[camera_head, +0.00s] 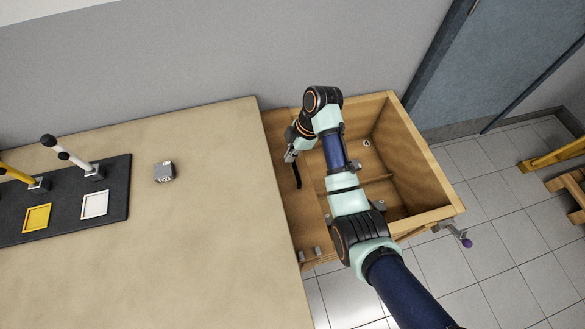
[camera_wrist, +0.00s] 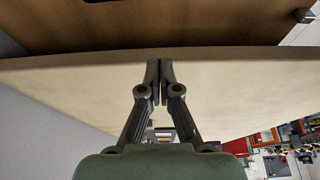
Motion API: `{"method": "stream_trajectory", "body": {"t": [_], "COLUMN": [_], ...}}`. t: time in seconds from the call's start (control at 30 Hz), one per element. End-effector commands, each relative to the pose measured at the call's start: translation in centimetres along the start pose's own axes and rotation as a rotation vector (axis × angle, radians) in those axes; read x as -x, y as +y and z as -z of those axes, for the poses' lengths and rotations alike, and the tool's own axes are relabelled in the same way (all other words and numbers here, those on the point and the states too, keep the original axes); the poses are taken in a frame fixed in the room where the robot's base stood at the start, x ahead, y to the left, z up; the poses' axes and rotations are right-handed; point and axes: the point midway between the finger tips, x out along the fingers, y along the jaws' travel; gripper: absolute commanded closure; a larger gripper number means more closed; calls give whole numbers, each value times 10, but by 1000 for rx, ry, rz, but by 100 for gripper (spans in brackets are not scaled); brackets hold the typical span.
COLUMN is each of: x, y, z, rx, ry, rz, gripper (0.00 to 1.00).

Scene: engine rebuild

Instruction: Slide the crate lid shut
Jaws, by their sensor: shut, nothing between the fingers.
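The wooden crate (camera_head: 412,145) stands against the right edge of the table, with its right part open and its inside showing. A flat wooden panel that looks like the lid (camera_head: 282,128) covers the left part of the crate. A dark bar, seemingly its handle (camera_head: 297,176), lies on it. In the wrist view a brown wooden surface (camera_wrist: 200,28) fills the top, with part of a dark bar at the top edge. My gripper (camera_head: 290,157) is over the lid side, near the dark bar. Its fingers (camera_wrist: 160,72) are shut together and empty. My arm hides the crate's middle.
The tan table (camera_head: 215,210) fills the left, with a small grey block (camera_head: 164,172) and a black mat (camera_head: 118,200) holding levers. A crank with a purple knob (camera_head: 467,242) sticks out at the crate's front right corner. Tiled floor lies to the right.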

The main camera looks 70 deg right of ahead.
Motion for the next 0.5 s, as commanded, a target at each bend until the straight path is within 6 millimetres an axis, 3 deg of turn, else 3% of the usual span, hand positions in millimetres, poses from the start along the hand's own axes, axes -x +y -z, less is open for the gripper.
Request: {"method": "stream_trajectory", "body": {"t": [0.27,0.5], "x": [-14,-65], "y": [-1,-2], "z": [-4,-4], "rx": [8,8], "ry": [3,3], "rz": [11,11], "gripper": [100,100]}}
